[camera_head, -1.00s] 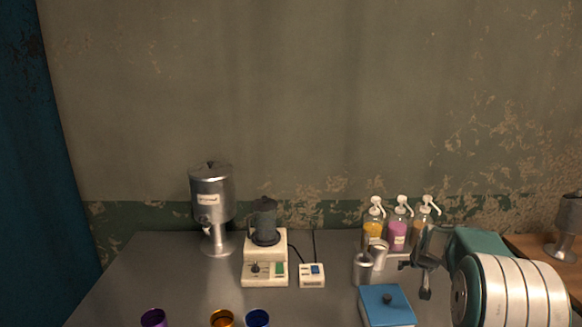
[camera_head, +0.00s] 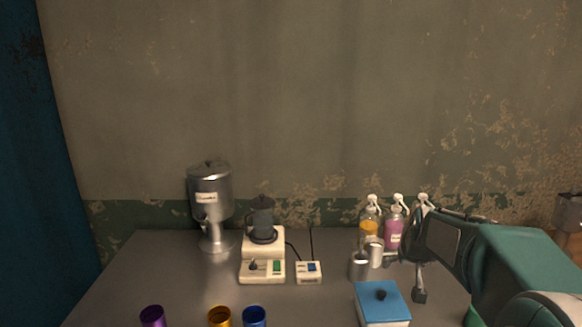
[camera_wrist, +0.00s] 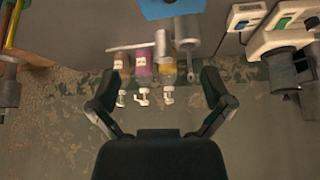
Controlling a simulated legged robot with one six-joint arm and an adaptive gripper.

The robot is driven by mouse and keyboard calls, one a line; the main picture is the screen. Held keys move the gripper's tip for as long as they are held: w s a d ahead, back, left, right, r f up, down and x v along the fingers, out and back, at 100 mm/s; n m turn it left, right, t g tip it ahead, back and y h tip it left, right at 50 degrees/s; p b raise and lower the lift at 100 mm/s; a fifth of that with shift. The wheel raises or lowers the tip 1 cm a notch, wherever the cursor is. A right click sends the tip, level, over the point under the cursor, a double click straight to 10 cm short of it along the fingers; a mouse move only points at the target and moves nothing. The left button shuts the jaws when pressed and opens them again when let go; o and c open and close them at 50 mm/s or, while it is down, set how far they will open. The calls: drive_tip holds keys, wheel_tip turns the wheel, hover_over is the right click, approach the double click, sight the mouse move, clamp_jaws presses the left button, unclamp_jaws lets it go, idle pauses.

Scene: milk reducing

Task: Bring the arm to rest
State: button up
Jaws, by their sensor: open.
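My gripper (camera_wrist: 161,104) is open and empty in the wrist view, its two dark fingers spread wide. In the head view my gripper (camera_head: 408,270) is at the right, in front of the pump bottles, partly hiding them. The pump bottles, one orange (camera_head: 368,234) and one pink (camera_head: 394,232), stand at the back of the table. In the wrist view the orange bottle (camera_wrist: 166,70) and pink bottle (camera_wrist: 142,68) appear between the fingers but apart from them. I cannot tell the exact distance.
A metal dispenser (camera_head: 210,200) and a dark pot (camera_head: 262,220) on a cream machine (camera_head: 263,270) stand left. A small switch box (camera_head: 308,272), metal cups (camera_head: 359,266) and a blue-lidded box (camera_head: 382,303) are nearer. Purple (camera_head: 153,316), orange (camera_head: 219,317) and blue (camera_head: 254,317) cups line the front.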

drive_tip(key=s+a+r, duration=0.2)
drive_tip(key=s+a, duration=0.2)
drive_tip(key=s, duration=0.3)
drive_tip(key=s+a+r, duration=0.3)
drive_tip(key=s+a, duration=0.1)
drive_tip(key=s, duration=0.4)
drive_tip(key=s+a+f, duration=0.1)
drive_tip(key=s, duration=0.6)
drive_tip(key=s+a+f+n, duration=0.1)
drive_tip(key=s+a+f, duration=0.1)
drive_tip(key=s, duration=0.6)
drive_tip(key=shift+f+g+y, duration=0.2)
drive_tip(key=shift+g+y, duration=0.1)
